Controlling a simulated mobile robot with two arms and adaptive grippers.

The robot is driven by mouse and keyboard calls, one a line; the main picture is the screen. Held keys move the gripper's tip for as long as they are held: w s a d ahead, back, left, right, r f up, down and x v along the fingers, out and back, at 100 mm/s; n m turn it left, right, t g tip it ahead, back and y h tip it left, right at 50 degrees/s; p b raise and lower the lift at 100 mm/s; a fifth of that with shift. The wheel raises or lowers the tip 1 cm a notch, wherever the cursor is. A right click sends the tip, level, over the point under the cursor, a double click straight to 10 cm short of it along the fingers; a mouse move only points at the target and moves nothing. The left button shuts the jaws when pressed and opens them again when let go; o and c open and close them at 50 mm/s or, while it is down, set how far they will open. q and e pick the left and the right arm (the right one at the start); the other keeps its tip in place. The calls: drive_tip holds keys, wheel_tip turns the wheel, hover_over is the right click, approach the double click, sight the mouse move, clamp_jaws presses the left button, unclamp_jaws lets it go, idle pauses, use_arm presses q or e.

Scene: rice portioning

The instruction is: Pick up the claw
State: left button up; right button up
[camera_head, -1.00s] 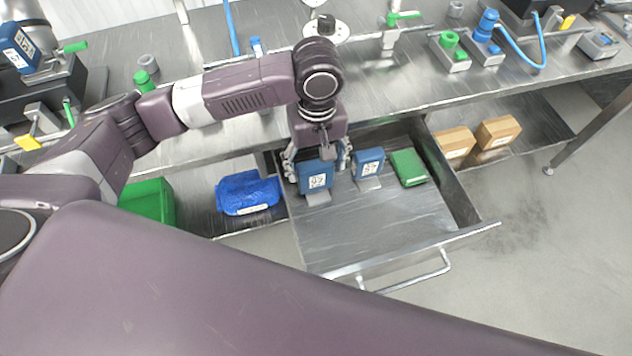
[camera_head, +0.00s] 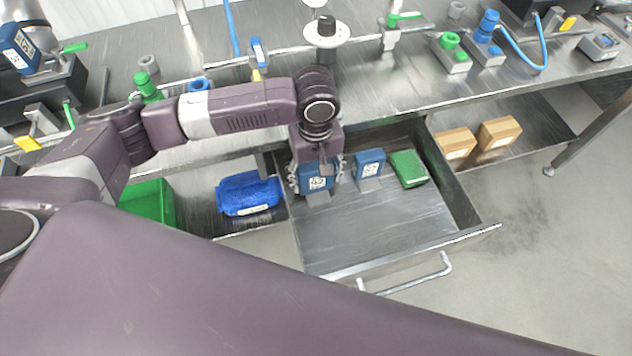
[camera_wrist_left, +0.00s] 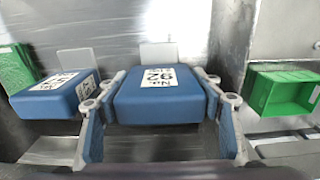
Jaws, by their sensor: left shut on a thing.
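I take the claw to be the blue block with a white printed label (camera_head: 320,187) at the back left of the open drawer. It has a grey metal plate at its base. My left gripper (camera_head: 315,178) points down into the drawer with one finger on each side of this block, shut on it. The left wrist view shows the same block (camera_wrist_left: 160,100) between the fingers. I cannot tell whether it is clear of the drawer floor. My right gripper is in neither view.
A similar blue block (camera_head: 369,164) and a green pack (camera_head: 408,168) lie to the right in the drawer (camera_head: 385,225). Its front is bare. A blue bag (camera_head: 249,195) and a green bin (camera_head: 150,200) are left of it. The metal bench (camera_head: 400,85) overhangs behind.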

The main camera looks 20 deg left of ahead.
use_arm(q)
drive_tip(key=c, duration=0.5)
drive_tip(key=shift+r, duration=0.1)
drive_tip(key=shift+c, duration=0.2)
